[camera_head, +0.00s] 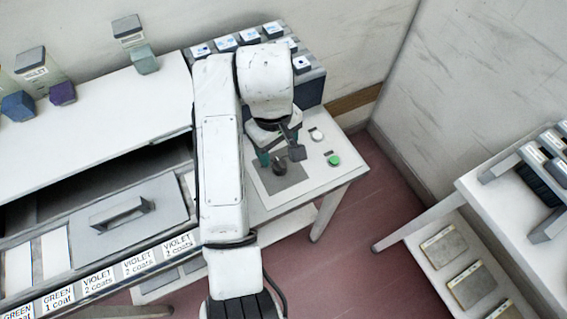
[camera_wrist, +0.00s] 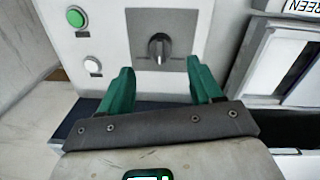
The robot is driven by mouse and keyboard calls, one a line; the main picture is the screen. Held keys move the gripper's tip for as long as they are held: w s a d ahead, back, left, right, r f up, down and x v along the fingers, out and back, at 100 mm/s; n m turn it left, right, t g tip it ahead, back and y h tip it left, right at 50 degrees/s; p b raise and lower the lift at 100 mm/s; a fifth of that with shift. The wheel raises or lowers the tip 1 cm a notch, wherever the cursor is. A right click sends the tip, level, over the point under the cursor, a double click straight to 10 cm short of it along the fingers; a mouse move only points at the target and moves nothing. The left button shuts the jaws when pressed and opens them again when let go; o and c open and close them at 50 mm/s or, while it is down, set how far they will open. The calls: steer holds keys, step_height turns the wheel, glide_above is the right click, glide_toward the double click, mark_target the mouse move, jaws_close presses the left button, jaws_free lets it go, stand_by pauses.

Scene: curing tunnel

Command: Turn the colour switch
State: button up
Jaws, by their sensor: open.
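The colour switch (camera_wrist: 159,47) is a dark round knob on a grey square plate (camera_wrist: 140,22), seen ahead of my gripper in the wrist view. In the head view the knob (camera_head: 278,166) shows on its grey plate on the white panel, just below my gripper. My gripper (camera_wrist: 160,85) has green fingers. They are spread apart and empty, one on each side of the knob's line. The fingertips stop short of the knob and do not touch it in the wrist view. In the head view my arm partly hides the fingers.
A green button (camera_head: 334,160) and a white button (camera_head: 316,135) sit right of the switch. A dark rack with several white-topped blocks (camera_head: 310,90) stands behind. A white machine with a labelled front (camera_head: 100,283) lies left. Open floor (camera_head: 385,205) is at the right.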

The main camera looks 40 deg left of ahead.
mark_target(279, 162)
step_height(279, 162, down, 7)
steer(key=shift+w+r, duration=0.1)
steer(key=shift+w, duration=0.05)
steer(key=shift+c, duration=0.2)
steer(key=c, duration=1)
steer(key=shift+p, duration=0.35)
